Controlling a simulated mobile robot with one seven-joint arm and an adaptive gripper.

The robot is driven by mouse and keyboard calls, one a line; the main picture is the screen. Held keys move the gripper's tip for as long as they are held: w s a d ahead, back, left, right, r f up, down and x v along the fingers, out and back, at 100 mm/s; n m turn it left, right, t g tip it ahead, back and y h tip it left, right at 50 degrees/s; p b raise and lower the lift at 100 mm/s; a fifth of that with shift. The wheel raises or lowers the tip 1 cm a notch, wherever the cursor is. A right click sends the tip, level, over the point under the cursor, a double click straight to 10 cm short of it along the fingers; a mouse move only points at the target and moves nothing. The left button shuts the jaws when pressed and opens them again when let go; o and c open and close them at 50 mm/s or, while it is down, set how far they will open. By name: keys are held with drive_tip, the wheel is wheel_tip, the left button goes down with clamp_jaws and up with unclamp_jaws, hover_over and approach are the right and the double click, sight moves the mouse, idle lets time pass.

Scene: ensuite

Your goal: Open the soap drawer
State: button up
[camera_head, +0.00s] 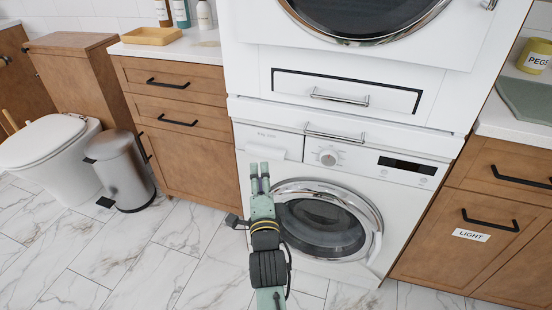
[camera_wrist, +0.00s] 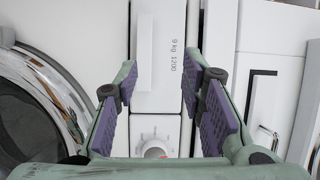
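The soap drawer (camera_head: 268,140) is the white front at the upper left of the lower washing machine, and it looks shut. The wrist view shows it turned sideways, with a "9 kg 1200" print (camera_wrist: 173,62) and a raised grip strip (camera_wrist: 144,52). My gripper (camera_head: 260,167) is in front of and just below the drawer in the head view. In the wrist view my gripper (camera_wrist: 160,78) is open and empty. Its purple-padded fingers stand to either side of the drawer front, seemingly apart from it.
The round door (camera_head: 325,222) is close to my gripper's right in the head view, and the dial (camera_head: 327,157) sits right of the drawer. A bar handle (camera_head: 335,135) and another drawer (camera_head: 345,91) are above. Cabinets flank the machine; a bin (camera_head: 122,170) stands left on marble floor.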

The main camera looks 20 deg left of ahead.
sight(264, 156)
drive_tip(key=shift+m+h, duration=0.3)
drive_tip(key=shift+m, duration=0.1)
drive_tip(key=w, duration=0.3)
drive_tip(key=w+a+f+p, duration=0.1)
drive_tip(key=w, duration=0.2)
drive_tip(key=w+a+f+p, duration=0.1)
drive_tip(key=w, duration=0.3)
drive_tip(key=shift+w+a, duration=0.1)
drive_tip(key=shift+a, duration=0.1)
drive_tip(key=c, duration=0.8)
clamp_jaws()
drive_tip(key=shift+f, duration=0.15)
